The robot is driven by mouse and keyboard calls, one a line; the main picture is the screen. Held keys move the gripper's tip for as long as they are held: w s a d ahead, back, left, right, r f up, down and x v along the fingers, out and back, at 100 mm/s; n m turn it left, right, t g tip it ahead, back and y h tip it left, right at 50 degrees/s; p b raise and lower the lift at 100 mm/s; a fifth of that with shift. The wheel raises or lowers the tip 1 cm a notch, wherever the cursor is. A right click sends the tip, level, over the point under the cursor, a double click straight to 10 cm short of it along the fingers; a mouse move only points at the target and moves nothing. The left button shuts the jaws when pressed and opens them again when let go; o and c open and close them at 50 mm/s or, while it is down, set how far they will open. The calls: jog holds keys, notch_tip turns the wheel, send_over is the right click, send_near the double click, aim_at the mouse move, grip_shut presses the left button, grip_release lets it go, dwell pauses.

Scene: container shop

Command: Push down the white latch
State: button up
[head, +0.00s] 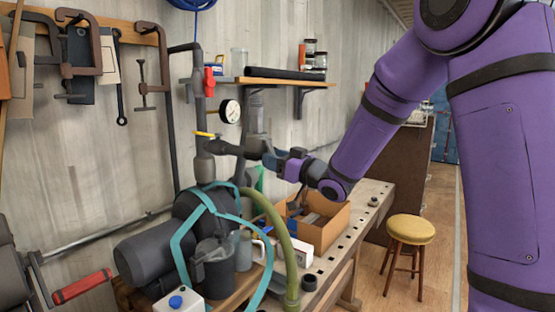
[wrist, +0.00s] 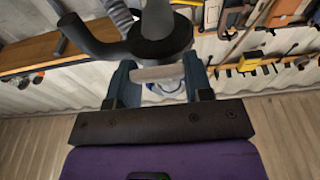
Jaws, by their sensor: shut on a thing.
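My gripper (head: 272,158) is at the dark pipework on the wall, at the end of my purple arm. In the wrist view, the two blue-grey fingers of my gripper (wrist: 159,78) stand on either side of a short pale bar, which looks like the white latch (wrist: 158,73). The gripper is shut on this bar. The bar lies just below a dark round pipe fitting (wrist: 160,42). In the head view the latch cannot be made out behind the gripper and pipe.
A pressure gauge (head: 230,111) and a yellow lever (head: 205,134) are close left of the gripper. A wall shelf (head: 268,81) with jars is above. A cardboard box (head: 318,232) stands on the bench below, beside a green hose (head: 282,235). A stool (head: 410,229) stands on the floor at right.

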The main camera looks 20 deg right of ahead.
jog(key=shift+w+t, duration=0.1)
jog(key=shift+t, duration=0.2)
jog(key=o, duration=0.9)
jog(key=shift+f, duration=0.1)
jog(key=v, duration=1)
jog(key=shift+s+d+f, duration=0.15)
jog(key=shift+s+d, duration=0.1)
jog(key=shift+s, duration=0.05)
